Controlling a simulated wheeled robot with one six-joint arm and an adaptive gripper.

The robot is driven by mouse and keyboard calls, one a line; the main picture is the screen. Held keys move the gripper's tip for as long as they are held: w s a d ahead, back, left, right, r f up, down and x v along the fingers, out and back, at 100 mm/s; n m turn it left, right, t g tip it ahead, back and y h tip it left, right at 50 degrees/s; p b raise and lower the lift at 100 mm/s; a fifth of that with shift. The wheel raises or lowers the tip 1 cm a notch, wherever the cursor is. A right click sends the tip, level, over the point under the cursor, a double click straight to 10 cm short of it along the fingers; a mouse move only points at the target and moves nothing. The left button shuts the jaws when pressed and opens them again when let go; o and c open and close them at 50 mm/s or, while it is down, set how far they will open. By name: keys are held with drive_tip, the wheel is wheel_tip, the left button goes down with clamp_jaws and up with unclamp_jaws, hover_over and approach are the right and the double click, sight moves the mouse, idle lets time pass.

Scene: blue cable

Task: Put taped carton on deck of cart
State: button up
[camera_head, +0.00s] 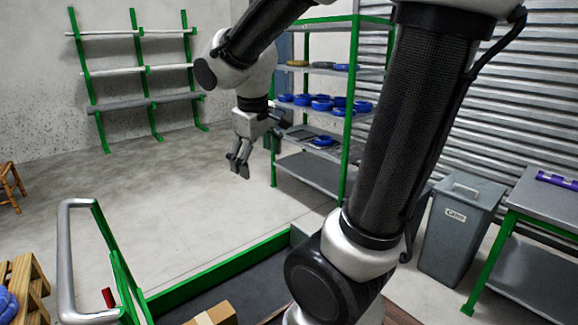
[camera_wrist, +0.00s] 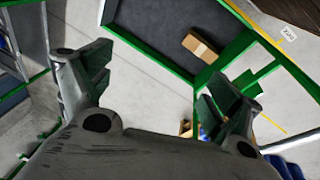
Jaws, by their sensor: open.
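The taped carton (camera_head: 212,314) is a small brown box with a lighter tape strip. It rests on the dark deck (camera_head: 185,294) of the green-framed cart, cut off by the bottom edge of the head view. In the wrist view the carton (camera_wrist: 200,46) lies on the dark deck (camera_wrist: 150,30), close to a green side rail. My gripper (camera_head: 239,168) is open and empty, pointing down, up in the air beyond the cart in the head view. In the wrist view nothing is between its fingers (camera_wrist: 155,82), and the carton is well clear of them.
A green shelf rack (camera_head: 352,110) with blue cable coils stands behind my gripper. A grey bin (camera_head: 458,235) and a workbench (camera_head: 550,195) are at right. A wooden pallet (camera_head: 25,285) is at lower left, beside the cart's grey handle (camera_head: 66,255). The floor at middle left is clear.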

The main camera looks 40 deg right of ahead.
drive_tip(key=s+r+m+t+y, duration=0.1)
drive_tip(key=s+r+m, duration=0.1)
drive_tip(key=s, duration=1)
drive_tip(key=shift+s+a+r+m+t+y, duration=0.2)
drive_tip(key=shift+s+m+t+y, duration=0.1)
drive_tip(key=shift+m+y, duration=0.15)
drive_tip(key=shift+c, duration=0.2)
